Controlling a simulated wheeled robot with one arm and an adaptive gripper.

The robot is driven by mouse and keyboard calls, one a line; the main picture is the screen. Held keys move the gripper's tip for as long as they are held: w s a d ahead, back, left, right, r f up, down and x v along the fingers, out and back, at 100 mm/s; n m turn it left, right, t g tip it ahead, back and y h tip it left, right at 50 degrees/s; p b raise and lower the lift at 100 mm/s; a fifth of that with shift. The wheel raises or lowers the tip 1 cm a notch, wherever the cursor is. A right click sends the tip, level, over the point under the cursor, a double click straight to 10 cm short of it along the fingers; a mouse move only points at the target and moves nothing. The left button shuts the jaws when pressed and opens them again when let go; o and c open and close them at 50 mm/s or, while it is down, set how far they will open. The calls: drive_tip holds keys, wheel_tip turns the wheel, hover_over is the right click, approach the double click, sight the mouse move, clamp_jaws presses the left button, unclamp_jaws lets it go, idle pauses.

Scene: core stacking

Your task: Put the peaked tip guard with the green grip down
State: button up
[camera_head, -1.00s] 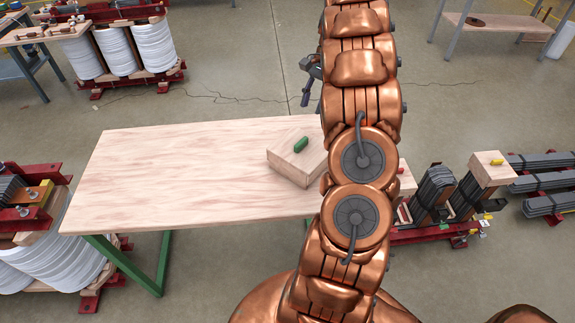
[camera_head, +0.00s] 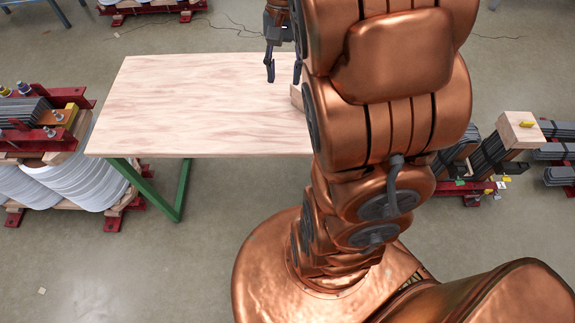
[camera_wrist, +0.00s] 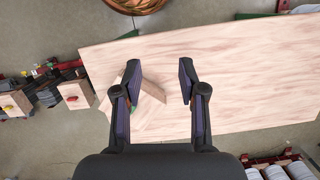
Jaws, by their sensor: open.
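The tip guard with the green grip is a pale wooden block on the wooden table (camera_head: 200,100). In the head view my arm hides nearly all of it, and only a sliver of the block (camera_head: 297,97) shows at the table's right side. In the wrist view the block (camera_wrist: 152,88) lies partly behind the left finger, with a bit of green beside that finger. My gripper (camera_head: 283,76) is open and empty, with its fingers above the table near the block. In the wrist view the gap between the fingers (camera_wrist: 159,78) is mostly over bare table.
The table left of the block is bare. A core with a yellow-gripped wooden block (camera_head: 520,130) stands on the right. Another core with white coils (camera_head: 60,165) stands left of the table. Green table legs (camera_head: 183,190) reach the floor.

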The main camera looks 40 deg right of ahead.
drive_tip(key=s+a+f+n+h, duration=0.1)
drive_tip(key=s+a+f+n, duration=0.1)
drive_tip(key=s+a+n, duration=0.2)
drive_tip(key=s+a+f+n, duration=0.2)
drive_tip(key=s+a+n, duration=0.2)
drive_tip(key=s+a, duration=0.4)
drive_tip(key=s, duration=0.5)
drive_tip(key=shift+n+h, duration=0.4)
drive_tip(key=shift+d, duration=0.15)
